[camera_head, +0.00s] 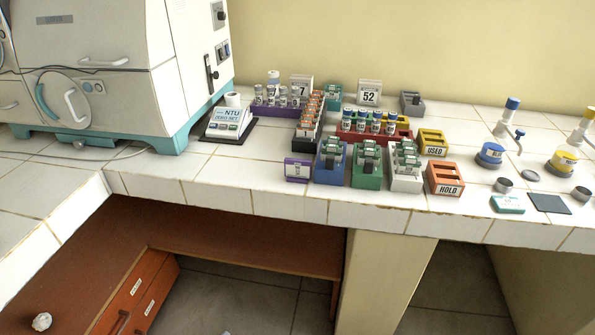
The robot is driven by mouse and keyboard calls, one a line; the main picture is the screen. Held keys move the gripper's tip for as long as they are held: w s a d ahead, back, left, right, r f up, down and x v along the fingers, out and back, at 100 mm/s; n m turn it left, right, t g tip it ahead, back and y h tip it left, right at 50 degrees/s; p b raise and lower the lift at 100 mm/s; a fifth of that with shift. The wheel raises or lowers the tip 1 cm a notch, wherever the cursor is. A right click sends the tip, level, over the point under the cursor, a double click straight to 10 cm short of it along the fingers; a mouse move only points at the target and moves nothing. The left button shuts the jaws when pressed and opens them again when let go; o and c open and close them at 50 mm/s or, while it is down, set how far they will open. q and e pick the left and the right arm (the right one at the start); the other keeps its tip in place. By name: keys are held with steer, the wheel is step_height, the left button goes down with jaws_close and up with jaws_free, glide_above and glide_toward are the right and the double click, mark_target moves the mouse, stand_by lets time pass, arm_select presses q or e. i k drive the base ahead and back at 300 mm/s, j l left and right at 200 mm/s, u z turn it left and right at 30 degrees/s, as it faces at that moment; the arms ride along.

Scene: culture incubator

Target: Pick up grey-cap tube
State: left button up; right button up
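Several small tubes with pale greyish caps (283,92) stand upright in a purple rack (275,110) at the back left of the rack group. Their caps are too small to tell exactly which is grey. A small grey holder (416,107) at the back right has a dark grey piece in it; I cannot tell whether that is a tube. Tubes with blue caps (376,116) stand in a red rack (352,137). Neither of my grippers shows in the head view.
Blue (331,173), green (366,181) and white (400,183) racks line the counter's front. An orange HOLD bin (444,179) and yellow USED bin (432,144) stand right. An NTU meter (229,122) and large incubator (115,60) stand left.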

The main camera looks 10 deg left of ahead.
mark_target(259, 98)
steer(key=i+j, duration=0.1)
steer(key=j, duration=0.8)
steer(key=i+j, duration=0.15)
steer(key=j, duration=0.3)
